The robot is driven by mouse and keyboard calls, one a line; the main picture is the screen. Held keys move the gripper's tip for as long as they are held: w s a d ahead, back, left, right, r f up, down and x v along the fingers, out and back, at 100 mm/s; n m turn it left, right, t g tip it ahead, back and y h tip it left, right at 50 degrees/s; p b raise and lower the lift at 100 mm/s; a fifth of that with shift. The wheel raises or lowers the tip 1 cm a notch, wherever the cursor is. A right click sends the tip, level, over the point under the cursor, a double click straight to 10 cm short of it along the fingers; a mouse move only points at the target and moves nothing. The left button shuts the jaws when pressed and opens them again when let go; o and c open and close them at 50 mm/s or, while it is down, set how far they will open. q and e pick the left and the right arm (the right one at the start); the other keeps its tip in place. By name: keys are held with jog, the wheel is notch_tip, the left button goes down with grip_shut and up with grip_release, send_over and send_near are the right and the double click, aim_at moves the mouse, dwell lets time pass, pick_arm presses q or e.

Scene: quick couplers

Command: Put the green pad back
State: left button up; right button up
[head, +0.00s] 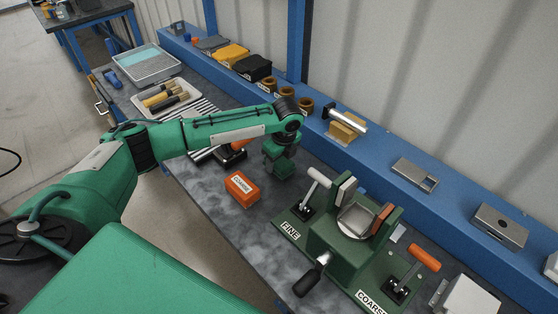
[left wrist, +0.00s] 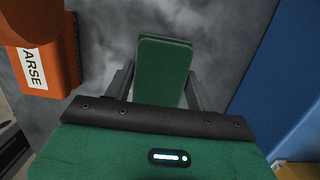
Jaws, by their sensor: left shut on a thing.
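My left gripper (head: 283,162) is above the dark bench, behind and to the right of an orange block (head: 242,189) labelled COARSE. In the left wrist view the gripper's two grey fingers are shut on the green pad (left wrist: 163,72), one on each side of it. In the head view the pad (head: 284,172) hangs below the wrist, and I cannot tell whether it touches the bench. The orange block also shows in the left wrist view (left wrist: 45,62), apart from the pad. My right gripper is not in view.
A green fixture (head: 335,245) marked FINE and COARSE, with white and orange clamp handles, stands to the right. A blue ledge (head: 380,150) along the wall holds bins, brown rings and metal parts. Trays (head: 165,98) lie at the far left.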

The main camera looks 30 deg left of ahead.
pick_arm(q)
jog(key=shift+f, duration=0.65)
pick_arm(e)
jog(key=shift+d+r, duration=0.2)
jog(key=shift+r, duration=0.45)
pick_arm(q)
jog(key=shift+f, duration=0.1)
jog(key=o, duration=0.9)
jog(key=shift+f, duration=0.1)
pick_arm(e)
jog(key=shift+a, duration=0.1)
